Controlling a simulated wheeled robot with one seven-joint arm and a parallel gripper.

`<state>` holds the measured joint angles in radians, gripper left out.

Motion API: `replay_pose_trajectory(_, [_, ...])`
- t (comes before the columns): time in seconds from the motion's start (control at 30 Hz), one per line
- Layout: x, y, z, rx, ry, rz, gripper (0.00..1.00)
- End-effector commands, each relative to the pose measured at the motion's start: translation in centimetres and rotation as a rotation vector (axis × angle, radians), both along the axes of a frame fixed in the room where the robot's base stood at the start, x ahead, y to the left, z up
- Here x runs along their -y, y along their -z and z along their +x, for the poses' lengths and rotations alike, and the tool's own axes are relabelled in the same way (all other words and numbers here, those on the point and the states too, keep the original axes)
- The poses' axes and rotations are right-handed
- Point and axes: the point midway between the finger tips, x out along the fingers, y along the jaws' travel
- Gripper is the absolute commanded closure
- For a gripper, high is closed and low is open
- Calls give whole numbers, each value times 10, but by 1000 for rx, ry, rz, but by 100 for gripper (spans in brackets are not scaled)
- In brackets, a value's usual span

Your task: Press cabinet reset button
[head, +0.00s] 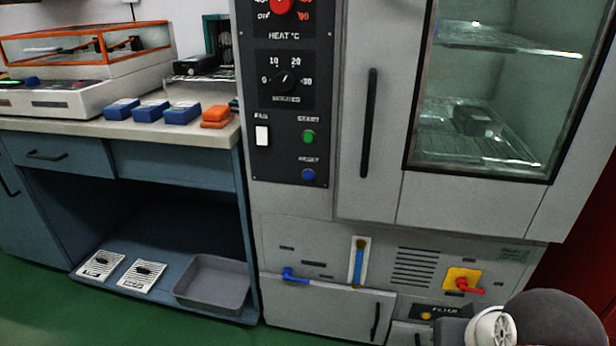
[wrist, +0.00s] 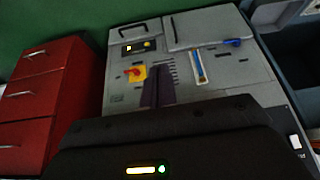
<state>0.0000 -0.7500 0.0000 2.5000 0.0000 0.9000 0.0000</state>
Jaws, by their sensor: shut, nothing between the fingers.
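The blue reset button (head: 308,174) is on the dark control panel of the grey cabinet (head: 300,235), under the RESET label and below the green start button (head: 308,137). I cannot make it out in the wrist view. My gripper (wrist: 159,68) is shut and empty in the wrist view. Its dark fingers appear in front of the lower cabinet face, over the vents and beside the red and yellow switch (wrist: 135,73). In the head view only part of my arm shows at the bottom right, and the fingers are not visible.
The panel also has a white fan switch (head: 262,136), a minutes dial (head: 285,82) and a red heat knob (head: 281,5). A black vertical door handle (head: 369,122) stands right of the panel. A workbench (head: 190,130) adjoins at left. Red drawers (wrist: 45,95) stand beside the cabinet.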

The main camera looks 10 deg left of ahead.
Motion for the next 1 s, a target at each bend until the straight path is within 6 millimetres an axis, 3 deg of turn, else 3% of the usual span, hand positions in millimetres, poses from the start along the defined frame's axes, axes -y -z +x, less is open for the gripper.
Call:
replay_pose_trajectory(0.83, [0, 0, 1, 2, -2, -1, 100])
replay_pose_trajectory(1.0, [0, 0, 26, 66, -54, -48, 100])
